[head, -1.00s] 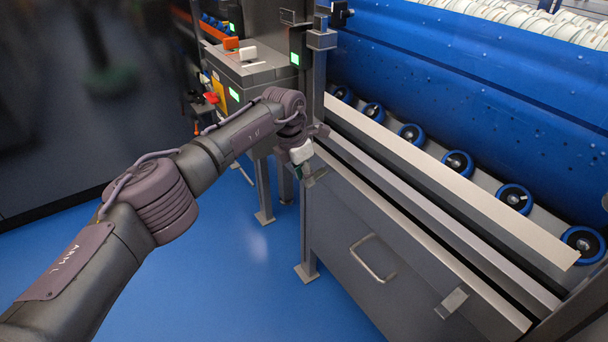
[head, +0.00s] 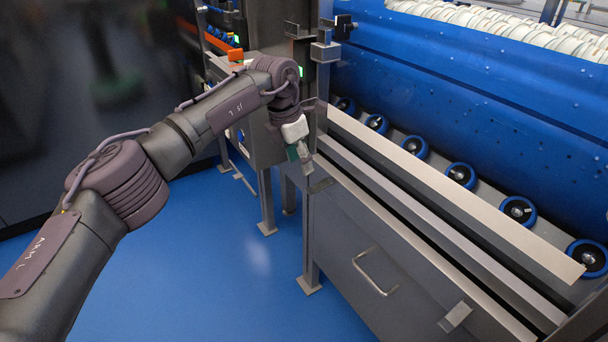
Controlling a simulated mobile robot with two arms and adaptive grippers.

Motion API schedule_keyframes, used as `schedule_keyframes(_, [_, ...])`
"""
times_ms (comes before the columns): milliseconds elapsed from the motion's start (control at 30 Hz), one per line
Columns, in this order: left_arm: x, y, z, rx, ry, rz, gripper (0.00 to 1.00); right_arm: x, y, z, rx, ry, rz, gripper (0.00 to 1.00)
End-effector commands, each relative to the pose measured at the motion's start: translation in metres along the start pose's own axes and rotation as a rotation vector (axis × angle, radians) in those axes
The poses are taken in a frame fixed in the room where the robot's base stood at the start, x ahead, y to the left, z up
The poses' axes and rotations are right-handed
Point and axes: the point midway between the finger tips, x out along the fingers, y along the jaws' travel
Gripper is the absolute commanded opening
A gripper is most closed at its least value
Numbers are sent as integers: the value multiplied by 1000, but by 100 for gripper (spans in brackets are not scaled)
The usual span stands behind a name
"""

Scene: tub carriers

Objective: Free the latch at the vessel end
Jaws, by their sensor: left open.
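The vessel (head: 470,100) is a long blue drum at the upper right. At its near left end stands a grey post with a block (head: 325,51) and a small dark fitting (head: 343,27) on top; I cannot tell for sure which part is the latch. My left gripper (head: 308,172) hangs pointing down beside the post, below these parts and apart from them. Its jaws are small in view; they look open with nothing between them. My right gripper is not in view.
Blue-rimmed rollers (head: 461,174) line the trough under the vessel, behind a long metal rail (head: 450,195). A grey cabinet with a handle (head: 375,274) stands below. A control box (head: 262,140) is partly hidden by my left arm. Blue floor (head: 220,270) is clear.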

Motion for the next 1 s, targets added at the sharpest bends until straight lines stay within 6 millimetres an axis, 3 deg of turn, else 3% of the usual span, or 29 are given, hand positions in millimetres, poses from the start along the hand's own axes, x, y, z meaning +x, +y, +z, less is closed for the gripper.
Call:
schedule_keyframes(233, [-26, 0, 0, 1, 0, 0, 52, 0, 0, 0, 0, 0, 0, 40])
schedule_keyframes(1000, [-27, 0, 0, 1, 1, -1, 52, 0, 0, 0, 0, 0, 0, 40])
